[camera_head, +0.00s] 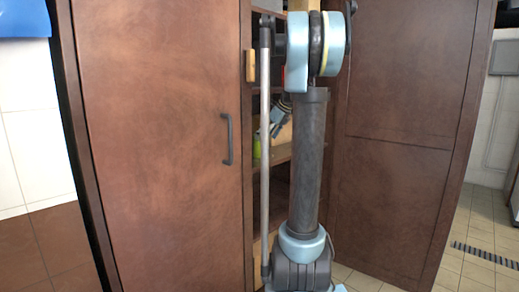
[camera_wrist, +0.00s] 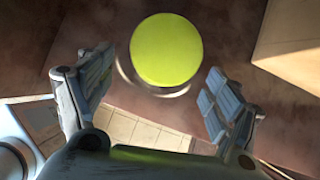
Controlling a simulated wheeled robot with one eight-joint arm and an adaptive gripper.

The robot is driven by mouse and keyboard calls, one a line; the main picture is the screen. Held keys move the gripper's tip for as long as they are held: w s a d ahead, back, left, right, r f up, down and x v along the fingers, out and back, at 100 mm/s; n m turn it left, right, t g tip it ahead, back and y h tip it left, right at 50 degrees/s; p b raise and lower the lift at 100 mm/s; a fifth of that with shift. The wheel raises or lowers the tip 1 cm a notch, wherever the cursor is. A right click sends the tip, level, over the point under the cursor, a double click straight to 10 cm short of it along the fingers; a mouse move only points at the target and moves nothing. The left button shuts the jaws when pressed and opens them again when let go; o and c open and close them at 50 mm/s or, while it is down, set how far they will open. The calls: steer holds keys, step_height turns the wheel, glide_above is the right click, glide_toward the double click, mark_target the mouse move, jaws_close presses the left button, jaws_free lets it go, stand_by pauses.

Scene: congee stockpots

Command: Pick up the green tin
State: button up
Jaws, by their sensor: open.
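The green tin (camera_wrist: 166,50) shows in the wrist view as a bright yellow-green round face, at the top centre. In the head view a small green patch, likely the same tin (camera_head: 257,148), shows on a cabinet shelf, mostly hidden by my arm. My gripper (camera_wrist: 158,76) is open, with one finger left and one right of the tin's lower part in the wrist view. I see no contact; the exact depth between the fingers and the tin cannot be told. In the head view my gripper (camera_head: 276,118) is partly hidden behind my arm, inside the cabinet opening.
The brown cabinet has a closed-looking left door (camera_head: 160,140) with a dark handle (camera_head: 227,139) and an open right door (camera_head: 395,140). Between them are wooden shelves (camera_head: 281,152). A pale box-like block (camera_wrist: 290,35) stands at the wrist view's upper right.

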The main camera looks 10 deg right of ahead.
mark_target(260, 144)
steer(key=shift+w+x, duration=0.2)
steer(key=shift+x, duration=2.8)
steer(key=shift+a+r, duration=0.1)
steer(key=shift+r, duration=0.1)
steer(key=c, duration=1.4)
